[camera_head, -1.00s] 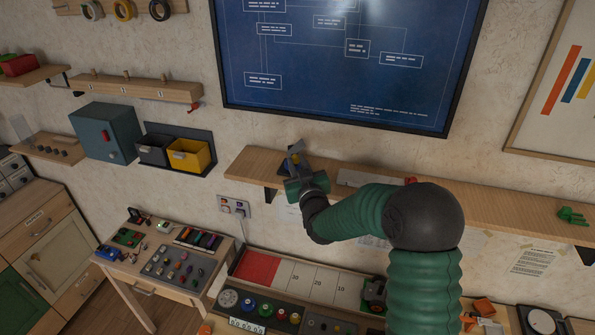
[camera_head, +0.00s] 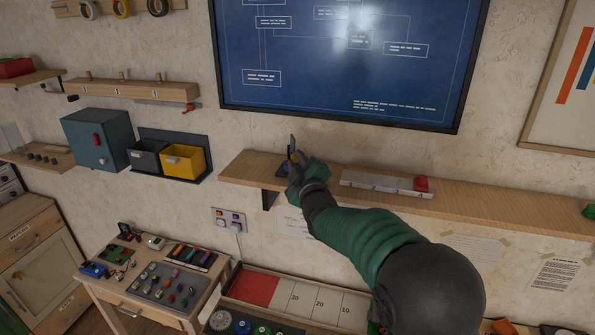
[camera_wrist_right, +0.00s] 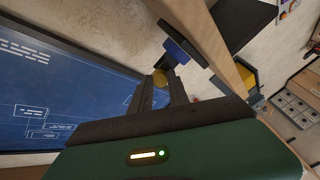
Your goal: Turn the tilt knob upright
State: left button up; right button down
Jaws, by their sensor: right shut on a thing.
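A small device (camera_head: 283,168) with a dark upright plate and a blue part stands at the left end of the wooden wall shelf. My right gripper (camera_head: 297,172) is at it and hides part of it. In the right wrist view a round yellow knob (camera_wrist_right: 160,77) sits at the fingertips, beside a blue bracket (camera_wrist_right: 182,49). My right gripper (camera_wrist_right: 163,85) is shut on this knob, which seems to be the tilt knob. The knob's exact angle cannot be told. My left gripper is not in view.
The wooden shelf (camera_head: 460,201) runs right and holds a grey strip (camera_head: 375,183) with a red block (camera_head: 421,184). A framed blue board (camera_head: 340,75) hangs above. A yellow bin (camera_head: 185,162) is left on the wall. Tables with small parts stand below.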

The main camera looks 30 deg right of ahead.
jog(key=shift+f+n, duration=0.1)
jog(key=shift+n, duration=0.3)
jog(key=c, duration=1.5)
grip_release()
jog(key=shift+o, duration=1.2)
jog(key=shift+w, duration=0.15)
jog(key=b+v, duration=0.4)
jog(key=v, duration=1.3)
jog(key=shift+b, duration=0.4)
jog(key=shift+w+d, duration=0.1)
jog(key=shift+d, duration=0.05)
